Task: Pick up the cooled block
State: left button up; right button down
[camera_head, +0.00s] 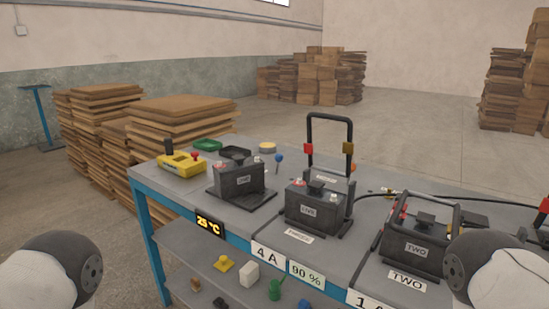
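A dark grey block-like battery (238,179) stands upright on a black plate (225,199) at the left part of the table. A display reading 25 °C (208,225) is on the table's front edge below it. A second dark battery (312,208) stands in the middle in front of a tall black handle frame. A third, labelled TWO (412,250), stands at the right under a black handle. I cannot tell for sure which one is cooled. Only dark and white links of my arms show at the lower corners; neither gripper is in view.
The grey table (180,183) also bears a yellow box (182,165) and small coloured items. Signs reading 4 A (268,253) and 90 % (307,272) hang at its front. A lower shelf (184,237) holds small objects. Stacked boards (180,117) stand behind left.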

aim_at(241, 176)
jog(key=i+j+z, duration=0.25)
jog(key=j, duration=0.4)
jog(key=i+j+z, duration=0.1)
jog(key=i+j, duration=0.15)
jog(key=i+j+z, duration=0.15)
jog(key=j, duration=0.3)
